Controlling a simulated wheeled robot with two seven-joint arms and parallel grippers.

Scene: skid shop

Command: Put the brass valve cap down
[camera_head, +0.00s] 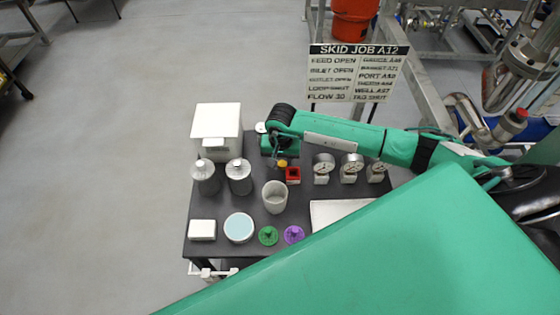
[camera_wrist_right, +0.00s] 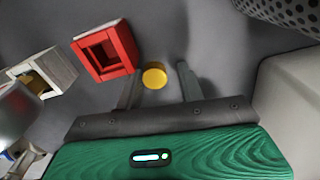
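The brass valve cap (camera_wrist_right: 154,76) is a small yellow disc on or just above the dark table. It lies near the fingertips of my right gripper (camera_wrist_right: 160,82), closer to the left finger in the wrist view, with a gap to the other finger. The fingers stand apart. In the head view the cap (camera_head: 282,162) shows just below the right gripper (camera_head: 279,152), beside a red square holder (camera_head: 293,175). The holder also shows in the wrist view (camera_wrist_right: 105,50), with an open recess. Whether the cap touches the table is unclear. My left gripper is out of view.
On the dark table (camera_head: 255,212) stand a white box (camera_head: 217,125), two metal bottles (camera_head: 239,177), a pale cup (camera_head: 275,197), several gauges (camera_head: 323,167), a blue-topped dish (camera_head: 239,228), a white block (camera_head: 202,230), and green (camera_head: 268,236) and purple (camera_head: 294,234) knobs.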

